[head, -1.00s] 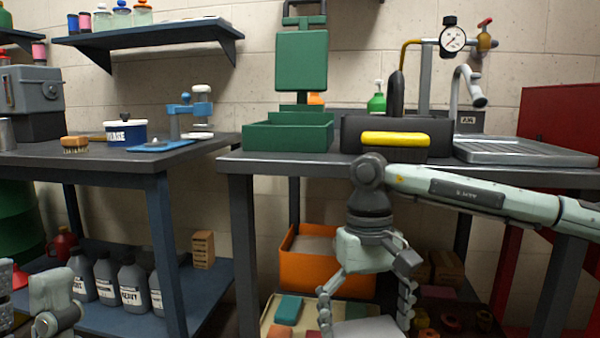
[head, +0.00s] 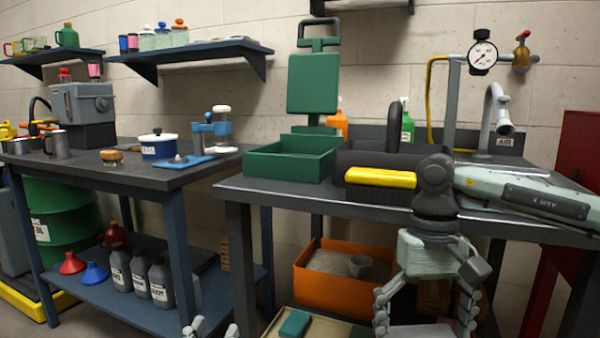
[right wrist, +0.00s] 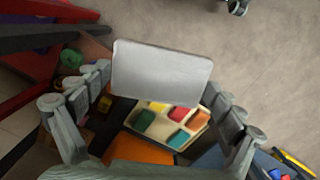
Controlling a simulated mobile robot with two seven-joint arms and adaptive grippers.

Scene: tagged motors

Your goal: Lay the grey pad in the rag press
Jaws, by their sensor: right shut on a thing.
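The grey pad (right wrist: 161,73) is a flat, light slab between the fingers of my right gripper (right wrist: 165,95) in the right wrist view. In the head view its edge shows at the bottom, with my right gripper (head: 425,315) shut on it, below the right table's front edge. The rag press (head: 290,160) seems to be the green open box with a raised green plate and handle, on that table. The press lies up and to the left of the pad. My left gripper (head: 212,329) shows only its tips at the bottom edge, apart and with nothing seen between them.
A black caddy with a yellow bar (head: 380,178) stands right of the press, close to my right arm. An orange bin (head: 325,295) and a tray of coloured pads (right wrist: 149,126) are below the table. A gauge (head: 482,56) and tap stand behind at right.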

